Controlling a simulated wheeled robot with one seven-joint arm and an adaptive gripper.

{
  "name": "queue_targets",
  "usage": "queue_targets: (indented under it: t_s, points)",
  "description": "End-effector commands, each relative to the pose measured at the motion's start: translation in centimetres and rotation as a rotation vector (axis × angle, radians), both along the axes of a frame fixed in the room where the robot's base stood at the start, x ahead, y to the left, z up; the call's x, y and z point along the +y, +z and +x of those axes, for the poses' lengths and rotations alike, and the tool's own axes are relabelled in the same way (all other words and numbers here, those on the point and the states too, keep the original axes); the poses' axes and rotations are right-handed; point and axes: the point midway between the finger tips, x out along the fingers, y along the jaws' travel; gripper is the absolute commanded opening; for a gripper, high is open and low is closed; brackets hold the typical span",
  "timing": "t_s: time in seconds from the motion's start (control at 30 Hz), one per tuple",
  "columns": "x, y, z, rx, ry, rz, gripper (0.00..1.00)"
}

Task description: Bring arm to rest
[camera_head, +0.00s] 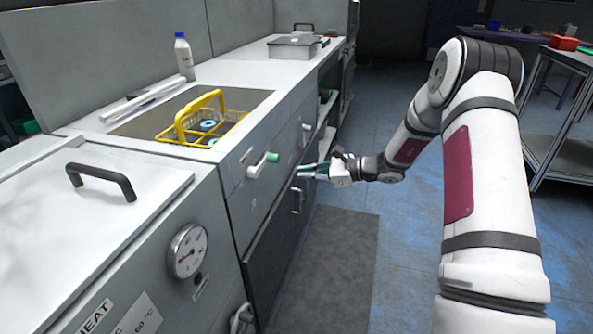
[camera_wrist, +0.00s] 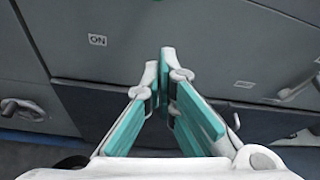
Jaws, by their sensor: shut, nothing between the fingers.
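My gripper (camera_head: 312,172) is in front of the grey counter's doors, at the end of my outstretched arm. In the wrist view my gripper (camera_wrist: 166,75) shows its two teal-padded fingers with their tips together and nothing between them. The fingers point towards the grey cabinet front (camera_wrist: 230,45). In the head view a small gap seems to lie between the fingertips and the door handles, but contact cannot be ruled out.
A lever with a green knob (camera_head: 271,157) sticks out of the counter front, left of my gripper. A yellow basket (camera_head: 212,126) sits in the counter's recess. A white bottle (camera_head: 184,57) stands behind. A metal-framed table (camera_head: 565,110) is at right. Open floor (camera_head: 400,240) lies between.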

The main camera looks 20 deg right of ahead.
Motion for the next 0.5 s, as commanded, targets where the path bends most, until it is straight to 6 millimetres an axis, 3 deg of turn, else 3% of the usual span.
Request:
queue_targets:
  t_s: [0.27, 0.5]
  points:
    - [-2.0, 0.9, -1.8, 0.001, 0.0, 0.001, 0.0]
    - [-1.2, 1.9, -2.3, -0.011, 0.033, -0.022, 0.0]
